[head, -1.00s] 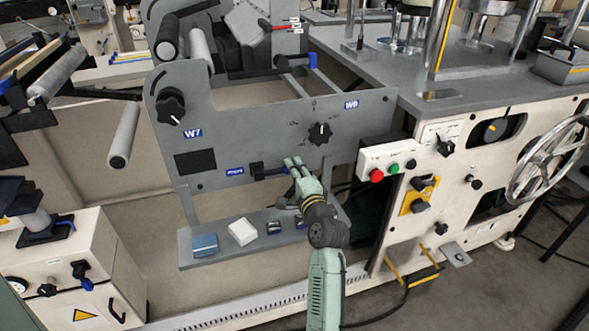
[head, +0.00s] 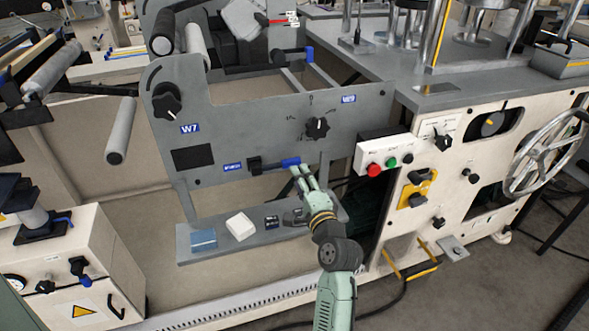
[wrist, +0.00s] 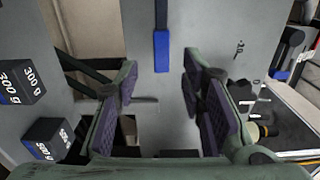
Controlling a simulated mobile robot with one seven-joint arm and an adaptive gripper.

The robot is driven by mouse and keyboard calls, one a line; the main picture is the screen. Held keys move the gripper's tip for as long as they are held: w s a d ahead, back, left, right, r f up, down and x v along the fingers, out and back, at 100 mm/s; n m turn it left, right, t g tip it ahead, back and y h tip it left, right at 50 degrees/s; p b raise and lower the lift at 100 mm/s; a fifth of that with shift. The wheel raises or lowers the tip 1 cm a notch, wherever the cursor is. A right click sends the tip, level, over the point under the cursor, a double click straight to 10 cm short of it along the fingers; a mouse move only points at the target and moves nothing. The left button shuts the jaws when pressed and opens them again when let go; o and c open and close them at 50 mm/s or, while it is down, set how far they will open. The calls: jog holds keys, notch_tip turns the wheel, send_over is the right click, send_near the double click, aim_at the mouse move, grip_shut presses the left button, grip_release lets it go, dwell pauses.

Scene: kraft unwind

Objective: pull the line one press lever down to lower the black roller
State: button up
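A lever with a black base and a blue handle (head: 289,162) sticks out to the right from the grey panel, beside a small blue label (head: 233,167). I take it as the press lever; the label is too small to read surely. My gripper (head: 301,171) is just below and at the handle's right end. In the wrist view the blue handle (wrist: 162,50) lies ahead, between the open fingers (wrist: 158,80) and beyond their tips, with no contact visible. A black-ended roller (head: 163,38) is at the panel's upper left; I cannot tell whether the lever moves it.
A control box (head: 383,154) with red and green buttons is close on the right. A black knob (head: 317,127) sits above the lever.

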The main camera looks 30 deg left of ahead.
jog(key=v, duration=0.4)
jog(key=shift+s+d, duration=0.25)
jog(key=shift+s, duration=0.05)
